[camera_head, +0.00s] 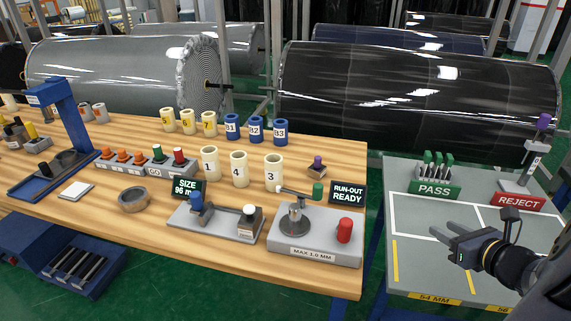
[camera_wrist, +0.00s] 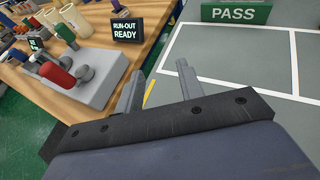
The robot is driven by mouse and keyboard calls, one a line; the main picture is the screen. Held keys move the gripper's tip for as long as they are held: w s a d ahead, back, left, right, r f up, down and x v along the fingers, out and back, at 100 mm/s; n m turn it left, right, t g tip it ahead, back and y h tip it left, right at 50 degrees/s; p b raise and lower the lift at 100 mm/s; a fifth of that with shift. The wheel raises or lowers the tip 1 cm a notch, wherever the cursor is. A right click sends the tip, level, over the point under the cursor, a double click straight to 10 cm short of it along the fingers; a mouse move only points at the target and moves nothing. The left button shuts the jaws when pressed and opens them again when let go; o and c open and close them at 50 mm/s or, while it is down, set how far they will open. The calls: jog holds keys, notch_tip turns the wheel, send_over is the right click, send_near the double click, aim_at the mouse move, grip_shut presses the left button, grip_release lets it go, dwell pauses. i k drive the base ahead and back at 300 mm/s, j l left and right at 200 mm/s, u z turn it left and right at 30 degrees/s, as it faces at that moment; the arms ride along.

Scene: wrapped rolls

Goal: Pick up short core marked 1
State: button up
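The short core marked 1 (camera_head: 210,162) is a cream hollow cylinder standing upright on the wooden table. My gripper (camera_head: 446,242) is over the grey side table at the right, far from the core. Its two fingers are apart with nothing between them, as the wrist view (camera_wrist: 158,84) also shows. Several cream cylinders stand at the top left of the wrist view; their marks cannot be read there.
Behind the core stand smaller cream and blue cores (camera_head: 231,127). In front are the size gauge (camera_head: 215,220) and the run-out gauge (camera_head: 315,240) with upright knobs. A tape roll (camera_head: 134,200) lies left. PASS (camera_head: 434,189) and REJECT (camera_head: 517,200) stands are on the side table.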

aim_at(209, 153)
jog(key=j+u, duration=0.1)
jog(key=j, duration=1.95)
jog(key=i+j, duration=0.3)
jog(key=i, duration=0.15)
jog(key=i+j, duration=0.3)
jog(key=i, duration=0.15)
jog(key=j+u, duration=0.05)
